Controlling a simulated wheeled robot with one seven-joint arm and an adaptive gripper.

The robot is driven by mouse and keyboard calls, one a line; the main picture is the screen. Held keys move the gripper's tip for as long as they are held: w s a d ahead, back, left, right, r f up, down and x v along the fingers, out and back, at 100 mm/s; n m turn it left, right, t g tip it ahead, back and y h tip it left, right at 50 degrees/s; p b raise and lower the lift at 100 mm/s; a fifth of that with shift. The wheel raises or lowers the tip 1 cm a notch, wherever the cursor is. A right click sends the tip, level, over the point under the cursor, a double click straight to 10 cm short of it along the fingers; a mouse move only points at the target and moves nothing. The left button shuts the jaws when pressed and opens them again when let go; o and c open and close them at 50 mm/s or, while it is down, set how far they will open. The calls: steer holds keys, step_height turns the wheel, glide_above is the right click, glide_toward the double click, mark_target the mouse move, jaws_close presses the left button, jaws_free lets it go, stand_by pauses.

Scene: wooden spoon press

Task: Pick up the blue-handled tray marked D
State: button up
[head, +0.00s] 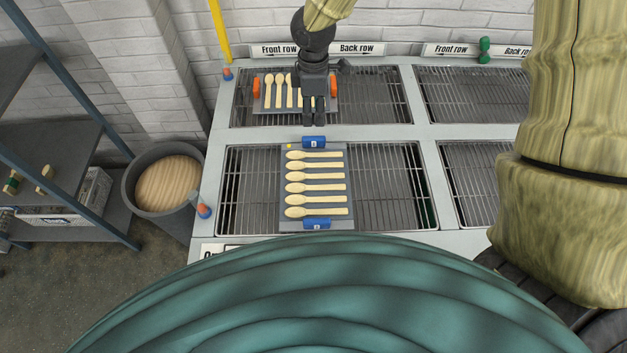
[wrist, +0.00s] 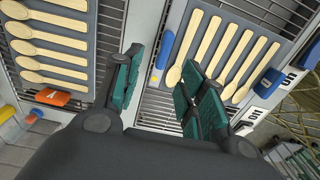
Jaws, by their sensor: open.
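The blue-handled tray (head: 338,228) is a grey plate with several wooden spoons lying on it. It rests on the wire rack nearer me, with one blue handle (head: 313,143) at its far end and another (head: 317,223) at its near end. The letter on the handles is too small to read surely. My gripper (head: 313,112) points down just beyond the far blue handle, apart from it, open and empty. In the wrist view the green fingers (wrist: 160,78) are spread, and a blue handle (wrist: 165,50) shows just past and between their tips.
An orange-handled tray (head: 262,104) with spoons lies on the back rack, partly hidden behind my gripper. Bare rack (head: 385,187) lies right of the blue-handled tray. A grey bin (head: 140,205) and a shelf (head: 60,160) stand at left. Sign plates (head: 275,49) line the back.

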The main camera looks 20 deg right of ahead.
mark_target(314, 137)
steer(key=shift+s+a+f, duration=0.1)
steer(key=shift+f, duration=0.55)
step_height(314, 137, down, 3)
steer(key=shift+f+p, duration=0.1)
steer(key=shift+p, duration=0.4)
steer(key=shift+s+f+p, duration=0.15)
steer(key=shift+f+p, duration=0.3)
steer(key=shift+f, duration=0.55)
steer(key=shift+s+f+p, duration=0.1)
steer(key=shift+f+p, duration=0.5)
steer(key=shift+f, duration=1.45)
steer(key=shift+c, duration=0.5)
jaws_close()
